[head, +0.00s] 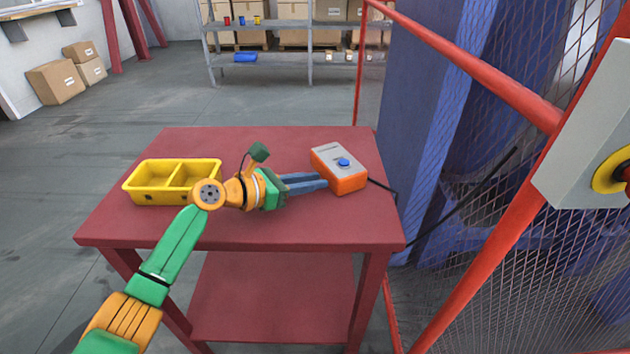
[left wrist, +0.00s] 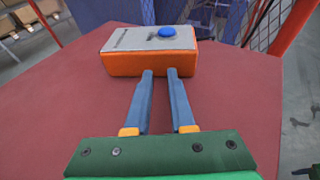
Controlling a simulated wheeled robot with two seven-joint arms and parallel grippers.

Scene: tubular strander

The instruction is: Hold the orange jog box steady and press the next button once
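The orange jog box (head: 342,182) lies at the right back of the red table, with a grey top plate and one blue button (head: 344,162). In the left wrist view, the jog box (left wrist: 150,63) is straight ahead, and its blue button (left wrist: 167,32) is on the right of the top. My left gripper (head: 325,183) is low over the table, fingers pointing at the box's near side. In the left wrist view, its fingers (left wrist: 160,73) are apart with nothing between them. Their tips are at or just short of the orange side; contact is unclear.
A yellow two-compartment tray (head: 150,196) stands on the left of the red table (head: 300,232). A dark cable runs from the box off the table's right edge. A red rail with mesh (head: 500,75) and a grey control panel (head: 588,130) stand at right.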

